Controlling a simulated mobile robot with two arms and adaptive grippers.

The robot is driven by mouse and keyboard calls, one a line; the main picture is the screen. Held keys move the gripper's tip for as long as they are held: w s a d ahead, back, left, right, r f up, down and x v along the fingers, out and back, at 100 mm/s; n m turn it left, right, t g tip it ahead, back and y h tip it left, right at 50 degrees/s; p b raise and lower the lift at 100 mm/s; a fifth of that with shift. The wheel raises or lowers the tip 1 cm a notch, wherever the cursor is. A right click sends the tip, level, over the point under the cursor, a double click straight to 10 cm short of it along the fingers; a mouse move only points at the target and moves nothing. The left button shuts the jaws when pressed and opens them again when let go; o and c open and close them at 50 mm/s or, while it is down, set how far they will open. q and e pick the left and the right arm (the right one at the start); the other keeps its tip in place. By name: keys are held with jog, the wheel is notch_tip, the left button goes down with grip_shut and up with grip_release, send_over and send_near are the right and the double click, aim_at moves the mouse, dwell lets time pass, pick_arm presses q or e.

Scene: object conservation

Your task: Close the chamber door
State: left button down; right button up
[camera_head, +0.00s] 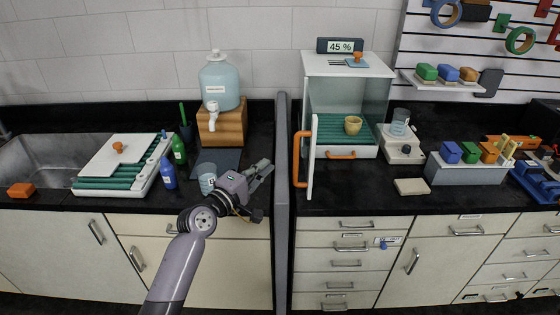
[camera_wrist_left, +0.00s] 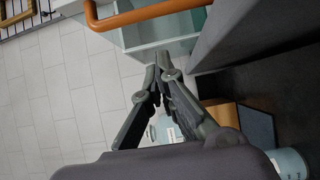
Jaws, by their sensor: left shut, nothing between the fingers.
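The chamber (camera_head: 347,65) is a white cabinet with glass sides, right of centre in the head view. Its door (camera_head: 313,165) stands open, swung out toward me and seen nearly edge-on at the chamber's left. The orange door handle (camera_head: 298,160) is on the door's left side. A tan cup (camera_head: 353,125) sits inside on a green ribbed rack. My left gripper (camera_head: 264,170) is shut and empty, left of the handle and apart from it. In the left wrist view its fingers (camera_wrist_left: 158,78) meet below an orange bar (camera_wrist_left: 150,14). My right gripper is not in view.
A grey upright divider (camera_head: 282,150) stands between my left gripper and the chamber. A glass beaker (camera_head: 207,178) and a water dispenser (camera_head: 219,85) are left of it. A beige pad (camera_head: 411,187) lies right of the door. The counter front near the door is clear.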

pick_arm(q)
jog(key=w+d, duration=0.1)
jog(key=w+d+p, duration=0.1)
jog(key=d, duration=0.1)
jog(key=shift+d, duration=0.2)
jog(key=shift+d+p, duration=0.3)
jog(key=shift+d, duration=0.4)
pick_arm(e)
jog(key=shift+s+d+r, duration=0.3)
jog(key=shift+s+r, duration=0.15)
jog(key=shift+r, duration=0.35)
pick_arm(q)
jog(key=shift+w+f, duration=0.1)
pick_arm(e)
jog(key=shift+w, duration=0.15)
